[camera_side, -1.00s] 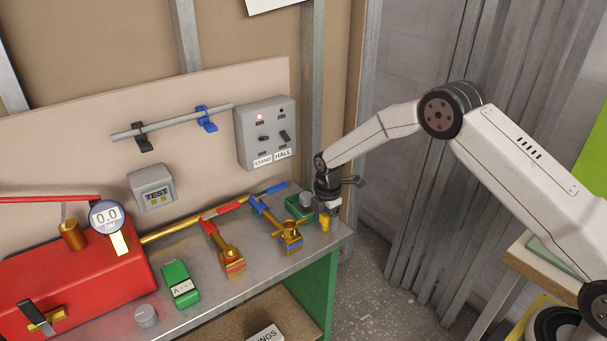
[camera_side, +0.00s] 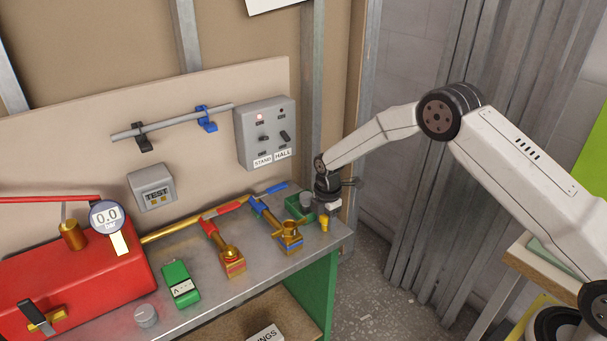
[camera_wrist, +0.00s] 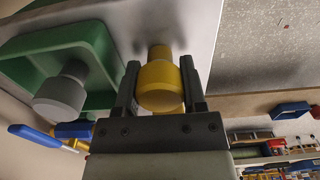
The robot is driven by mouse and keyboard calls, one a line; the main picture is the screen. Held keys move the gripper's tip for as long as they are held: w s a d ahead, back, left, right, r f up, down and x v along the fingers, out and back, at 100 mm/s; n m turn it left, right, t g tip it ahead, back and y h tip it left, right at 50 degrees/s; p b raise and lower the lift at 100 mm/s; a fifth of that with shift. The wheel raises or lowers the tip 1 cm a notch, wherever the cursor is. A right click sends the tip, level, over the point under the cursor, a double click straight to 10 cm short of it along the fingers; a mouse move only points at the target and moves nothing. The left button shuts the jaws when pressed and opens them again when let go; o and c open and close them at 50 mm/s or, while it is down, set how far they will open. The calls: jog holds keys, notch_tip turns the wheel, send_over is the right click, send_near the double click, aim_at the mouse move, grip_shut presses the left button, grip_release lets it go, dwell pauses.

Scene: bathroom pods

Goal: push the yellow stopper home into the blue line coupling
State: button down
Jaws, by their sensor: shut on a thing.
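The yellow stopper (camera_wrist: 160,82) is between the two fingers of my gripper (camera_wrist: 163,92) in the wrist view, and the gripper is shut on it. In the side view the stopper (camera_side: 325,224) shows below my gripper (camera_side: 328,208), near the bench's right end. I cannot tell whether its tip touches the bench. The blue line coupling (camera_side: 290,242) is a brass block with a blue band at the end of the blue-handled line (camera_side: 265,213). It stands left of my gripper, apart from the stopper. Its opening is not clear to see.
A green tray (camera_wrist: 103,42) with a grey knobbed piece (camera_wrist: 62,92) lies close beside my gripper. A red line coupling (camera_side: 233,262), a green meter (camera_side: 180,284) and a red pump box (camera_side: 75,285) stand further left. The bench's right edge is near.

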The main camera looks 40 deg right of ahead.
jog(key=shift+r, duration=0.8)
jog(key=s+r, duration=1.1)
jog(key=s, duration=0.3)
jog(key=shift+r, duration=0.2)
jog(key=w+a+r, duration=0.2)
jog(key=w+a, duration=0.9)
jog(key=w, duration=0.3)
jog(key=shift+a, duration=0.25)
